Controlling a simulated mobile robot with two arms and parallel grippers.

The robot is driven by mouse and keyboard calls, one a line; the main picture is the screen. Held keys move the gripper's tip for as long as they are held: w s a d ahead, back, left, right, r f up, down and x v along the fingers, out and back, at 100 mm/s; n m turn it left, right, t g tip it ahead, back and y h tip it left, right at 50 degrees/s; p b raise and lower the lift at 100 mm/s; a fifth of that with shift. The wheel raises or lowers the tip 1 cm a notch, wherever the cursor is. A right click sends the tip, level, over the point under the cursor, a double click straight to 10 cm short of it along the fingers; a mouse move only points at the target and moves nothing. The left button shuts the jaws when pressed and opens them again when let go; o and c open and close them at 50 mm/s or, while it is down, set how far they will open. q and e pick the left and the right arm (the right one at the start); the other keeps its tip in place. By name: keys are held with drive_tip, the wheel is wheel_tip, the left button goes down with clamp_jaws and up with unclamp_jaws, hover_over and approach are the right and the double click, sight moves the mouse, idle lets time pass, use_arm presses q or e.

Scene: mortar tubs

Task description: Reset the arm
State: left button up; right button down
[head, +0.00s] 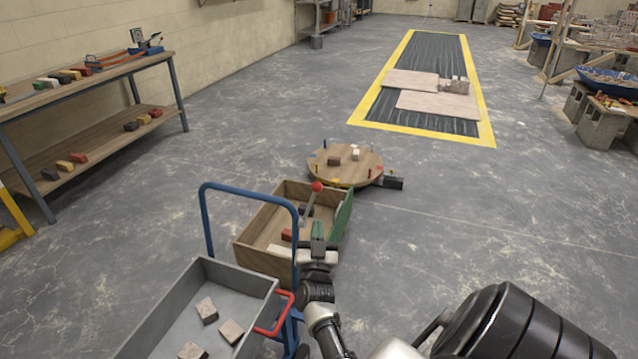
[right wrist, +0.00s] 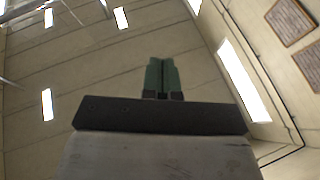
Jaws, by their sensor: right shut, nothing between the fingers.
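My right arm reaches in from the bottom of the head view. Its gripper (head: 319,229) has green fingers that are shut together with nothing between them. It shows in front of the wooden box (head: 262,262), near the box's right side; I cannot tell its exact height above it. In the right wrist view the green fingers (right wrist: 162,75) are closed side by side against the wall and ceiling, so this gripper points upward. My left gripper is not in view.
A grey tub cart (head: 134,338) with blue handle holds several blocks. A lever with a red knob (head: 317,187) rises at the wooden box. A round wooden table (head: 345,177) stands behind. A workbench (head: 90,75) is left. Open floor (head: 480,220) lies right.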

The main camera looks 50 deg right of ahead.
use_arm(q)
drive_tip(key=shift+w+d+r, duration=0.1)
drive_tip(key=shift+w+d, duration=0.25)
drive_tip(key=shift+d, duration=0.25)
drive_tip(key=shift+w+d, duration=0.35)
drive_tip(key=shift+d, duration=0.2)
use_arm(e)
drive_tip(key=shift+w+d+f, duration=0.1)
drive_tip(key=shift+w+d, duration=0.05)
drive_tip(key=shift+d, duration=0.05)
